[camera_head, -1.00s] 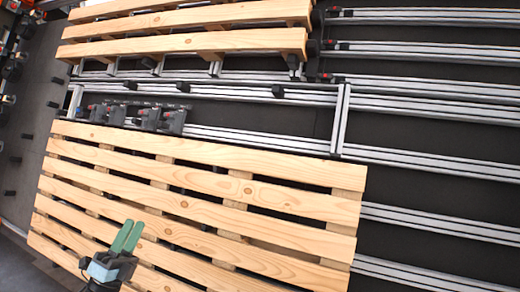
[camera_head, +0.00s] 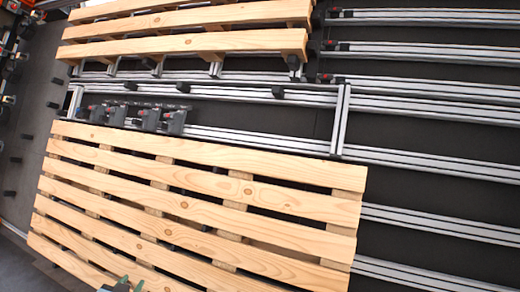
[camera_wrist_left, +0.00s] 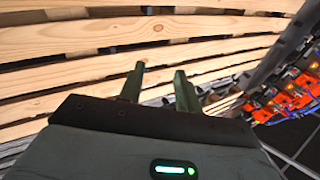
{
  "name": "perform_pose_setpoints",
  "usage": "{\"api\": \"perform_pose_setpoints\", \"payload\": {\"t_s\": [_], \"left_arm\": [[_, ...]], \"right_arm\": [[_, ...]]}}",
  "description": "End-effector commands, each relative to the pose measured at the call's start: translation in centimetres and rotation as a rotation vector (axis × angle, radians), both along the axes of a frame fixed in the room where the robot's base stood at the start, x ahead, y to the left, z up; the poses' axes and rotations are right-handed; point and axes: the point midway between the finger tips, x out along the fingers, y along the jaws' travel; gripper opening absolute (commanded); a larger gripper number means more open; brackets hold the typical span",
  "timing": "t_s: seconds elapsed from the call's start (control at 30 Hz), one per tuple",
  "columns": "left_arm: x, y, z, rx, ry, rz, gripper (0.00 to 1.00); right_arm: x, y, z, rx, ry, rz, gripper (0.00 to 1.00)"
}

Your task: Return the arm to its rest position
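Wooden slats (camera_wrist_left: 70,82) lie beyond the fingers, and I see no contact. The rest of my left arm is out of the head view. My right gripper is in neither view.
A second wooden pallet (camera_head: 190,20) lies at the back. Aluminium rails (camera_head: 430,163) run across the right side over a dark floor. Small dark units (camera_head: 150,119) sit on the frame between the pallets. Orange equipment (camera_wrist_left: 290,98) shows at the right in the left wrist view.

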Motion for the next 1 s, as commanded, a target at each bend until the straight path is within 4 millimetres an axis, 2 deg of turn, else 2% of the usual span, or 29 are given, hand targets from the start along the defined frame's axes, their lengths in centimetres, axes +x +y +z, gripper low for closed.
{"api": "perform_pose_setpoints", "payload": {"t_s": [0.03, 0.17, 0.27, 0.4, 0.5, 0.63, 0.8, 0.9, 1.0], "left_arm": [[-1.3, -0.8, -1.4, -0.007, 0.019, -0.01, 0.34], [-5.0, -2.9, -4.9, -0.029, 0.071, -0.036, 0.34], [-8.9, -4.8, -8.0, -0.053, 0.123, -0.056, 0.34], [-15.9, -7.9, -12.1, -0.102, 0.208, -0.083, 0.34], [-21.3, -10.0, -14.3, -0.141, 0.268, -0.096, 0.34], [-28.3, -12.4, -16.1, -0.195, 0.347, -0.103, 0.34], [-36.3, -14.8, -16.8, -0.259, 0.436, -0.098, 0.34], [-39.5, -15.7, -16.7, -0.286, 0.473, -0.091, 0.34], [-41.5, -16.2, -16.5, -0.302, 0.496, -0.086, 0.34]], "right_arm": [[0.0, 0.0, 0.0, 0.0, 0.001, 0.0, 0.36], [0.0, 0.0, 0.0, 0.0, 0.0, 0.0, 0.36], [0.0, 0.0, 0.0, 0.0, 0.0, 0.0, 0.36], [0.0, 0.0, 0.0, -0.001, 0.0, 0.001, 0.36], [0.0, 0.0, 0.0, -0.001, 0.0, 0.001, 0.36], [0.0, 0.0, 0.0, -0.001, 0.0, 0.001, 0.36], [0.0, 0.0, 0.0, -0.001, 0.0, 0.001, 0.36], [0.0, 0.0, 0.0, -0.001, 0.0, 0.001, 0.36], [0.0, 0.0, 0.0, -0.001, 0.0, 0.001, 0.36]]}}
